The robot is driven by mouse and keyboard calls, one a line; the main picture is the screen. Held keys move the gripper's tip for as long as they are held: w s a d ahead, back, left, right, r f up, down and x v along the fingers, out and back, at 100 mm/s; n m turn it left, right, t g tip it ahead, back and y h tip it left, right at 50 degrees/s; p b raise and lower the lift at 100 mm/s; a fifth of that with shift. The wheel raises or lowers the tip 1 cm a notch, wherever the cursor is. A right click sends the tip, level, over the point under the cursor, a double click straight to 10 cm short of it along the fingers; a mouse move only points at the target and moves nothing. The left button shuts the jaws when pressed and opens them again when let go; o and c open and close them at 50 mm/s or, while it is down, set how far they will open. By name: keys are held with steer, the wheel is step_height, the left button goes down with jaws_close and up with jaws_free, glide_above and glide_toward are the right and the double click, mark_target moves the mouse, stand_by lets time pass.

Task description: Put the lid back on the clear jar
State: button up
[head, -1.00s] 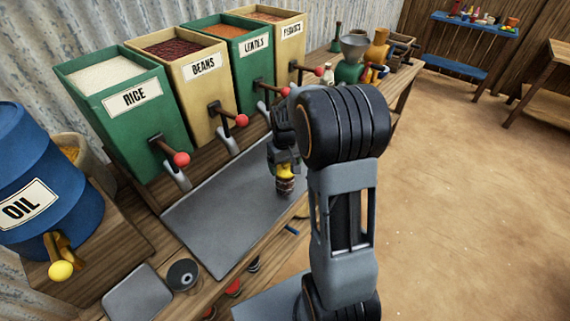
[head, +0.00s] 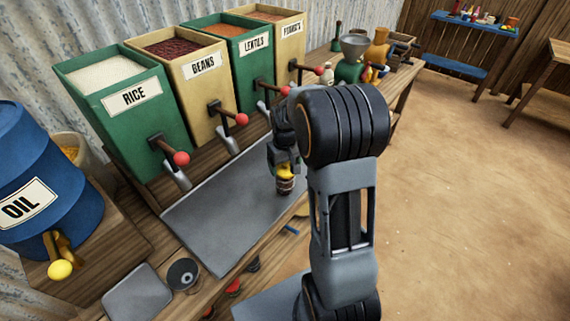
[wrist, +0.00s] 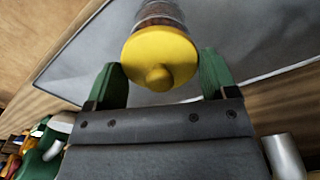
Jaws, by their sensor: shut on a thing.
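The round yellow lid (wrist: 160,55) with a knob is between the green fingers of my gripper (wrist: 163,80) in the wrist view. My gripper is shut on the lid. The clear jar (wrist: 158,12), with reddish-brown contents, is directly behind the lid in that view. In the head view the jar (head: 286,187) stands upright on the grey tray near its right end, with the yellow lid (head: 286,172) at its mouth and my gripper (head: 284,164) above. I cannot tell whether the lid is fully seated. My arm hides part of the area to the right.
The grey tray (head: 225,215) is clear left of the jar. Dispensers with red-knobbed levers, including rice (head: 135,96) and beans (head: 203,66), stand behind it. A blue oil drum (head: 38,185) stands left. A metal spout (wrist: 288,155) shows at the wrist view's lower right.

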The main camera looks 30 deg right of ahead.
steer(key=o, duration=0.8)
steer(key=shift+r, duration=0.1)
steer(key=shift+r+p, duration=2.65)
steer(key=shift+r, duration=0.8)
steer(key=shift+c, duration=0.5)
jaws_close()
steer(key=shift+f+b, duration=0.3)
steer(key=shift+f, duration=0.15)
